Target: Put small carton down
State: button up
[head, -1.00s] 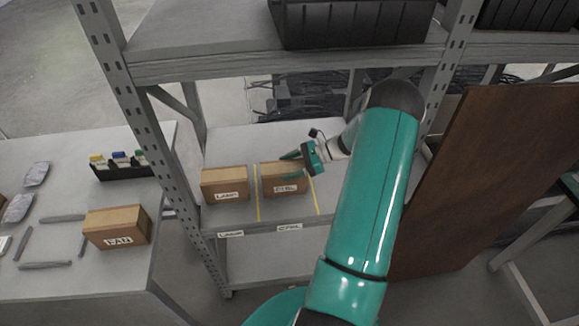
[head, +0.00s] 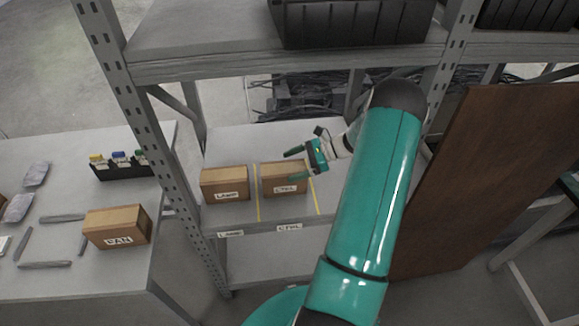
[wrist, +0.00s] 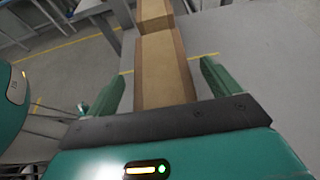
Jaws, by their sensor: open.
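A small brown carton (head: 284,181) with a white label stands on the shelf board between two yellow lines. In the wrist view the carton (wrist: 163,75) lies between my two green fingers, with a gap on both sides. My gripper (head: 294,164) is open, just above and behind the carton in the head view. It also shows in the wrist view (wrist: 161,85). A second carton labelled LAMP (head: 225,184) stands to the left, beyond a yellow line. A third carton labelled FAN (head: 117,227) sits on the table at the left.
The shelf board (head: 236,143) is bare behind the cartons. A grey upright (head: 150,140) stands left of it, and an upper shelf (head: 205,64) with a black bin (head: 350,24) is above. A brown panel (head: 480,180) leans at the right.

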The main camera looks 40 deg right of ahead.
jog(key=v, duration=0.5)
jog(key=shift+s+d+r, duration=0.2)
jog(key=shift+d, duration=0.1)
